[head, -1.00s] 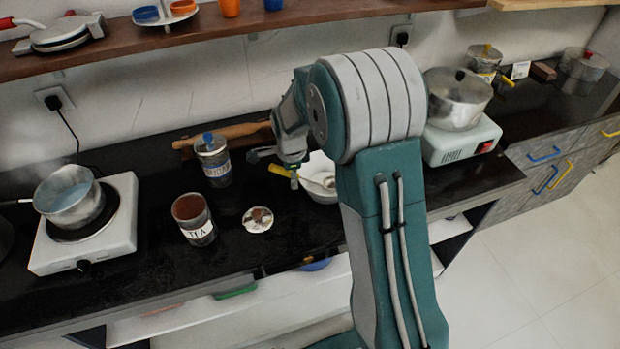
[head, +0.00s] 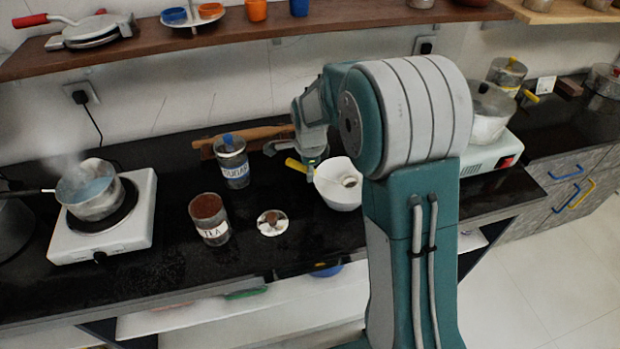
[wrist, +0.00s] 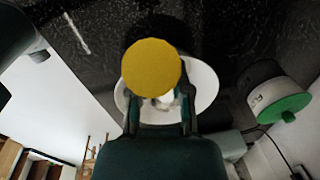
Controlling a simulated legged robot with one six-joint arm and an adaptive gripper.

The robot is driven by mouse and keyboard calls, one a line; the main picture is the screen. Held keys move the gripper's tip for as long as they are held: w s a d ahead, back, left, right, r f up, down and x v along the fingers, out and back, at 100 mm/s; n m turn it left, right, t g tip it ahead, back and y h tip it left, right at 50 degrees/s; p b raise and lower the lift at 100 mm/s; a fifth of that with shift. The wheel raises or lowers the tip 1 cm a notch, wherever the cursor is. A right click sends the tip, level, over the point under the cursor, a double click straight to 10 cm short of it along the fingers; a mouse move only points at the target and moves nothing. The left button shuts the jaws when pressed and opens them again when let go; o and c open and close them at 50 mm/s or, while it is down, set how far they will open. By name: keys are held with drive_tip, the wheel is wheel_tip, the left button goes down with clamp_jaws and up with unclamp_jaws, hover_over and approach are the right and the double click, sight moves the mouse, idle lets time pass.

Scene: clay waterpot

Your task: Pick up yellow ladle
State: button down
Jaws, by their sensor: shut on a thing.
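The yellow ladle's handle (head: 296,165) shows at my gripper (head: 309,165) in the head view. Its metal scoop (head: 349,181) is over or in the white bowl (head: 338,193); I cannot tell if it touches. In the wrist view, the handle's round yellow end (wrist: 151,67) faces the camera between my gripper's two fingers (wrist: 159,106). My gripper is shut on the ladle. The handle's end hides most of the grip, and the white bowl (wrist: 207,92) lies behind it.
The sugar jar (head: 232,163), open tea jar (head: 209,218) and a round lid (head: 272,223) stand left of the bowl. A rolling pin (head: 262,133) lies behind. A steaming pan (head: 90,190) sits on a hotplate at left. A shelf (head: 200,49) runs above the counter.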

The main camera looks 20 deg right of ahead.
drive_tip(key=s+r, duration=0.9)
drive_tip(key=s, duration=0.5)
drive_tip(key=shift+a+r, duration=0.2)
drive_tip(key=shift+r, duration=0.05)
drive_tip(key=shift+w, duration=0.15)
